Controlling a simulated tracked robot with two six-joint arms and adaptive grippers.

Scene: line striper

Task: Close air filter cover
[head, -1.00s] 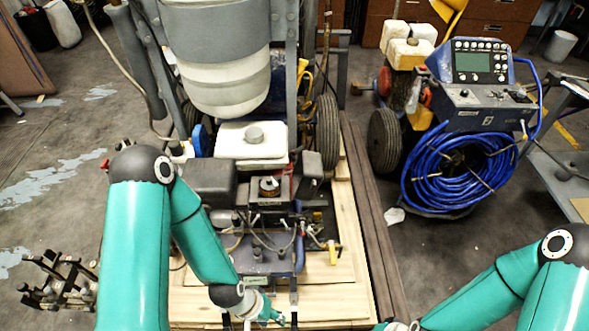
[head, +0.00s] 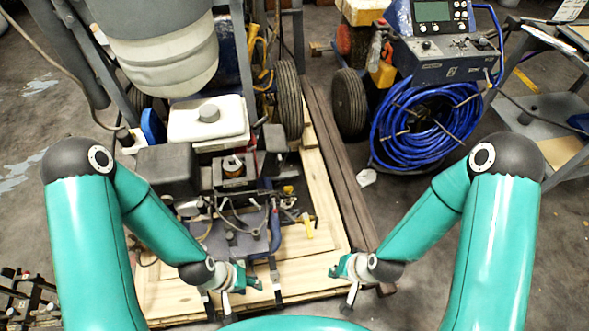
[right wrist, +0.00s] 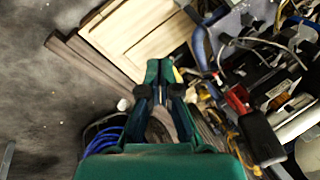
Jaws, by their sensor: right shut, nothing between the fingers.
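The line striper's small engine (head: 235,170) stands on a wooden pallet, with a white tank (head: 207,122) behind it. A dark box-shaped housing (head: 170,172) on the engine's left looks like the air filter housing; whether its cover is open or seated I cannot tell. My left gripper (head: 254,283) is low in front of the engine, apart from the dark housing; its finger opening is unclear. My right gripper (head: 337,268) is over the pallet's right front. In the right wrist view the fingers (right wrist: 158,70) are together and empty.
The pallet (head: 318,210) has bare boards right of the engine, with a dark beam (head: 345,185) beside it. A blue hose coil (head: 425,125) on another machine stands at back right. Hoses and cables cross the engine's front. Metal clutter lies at lower left.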

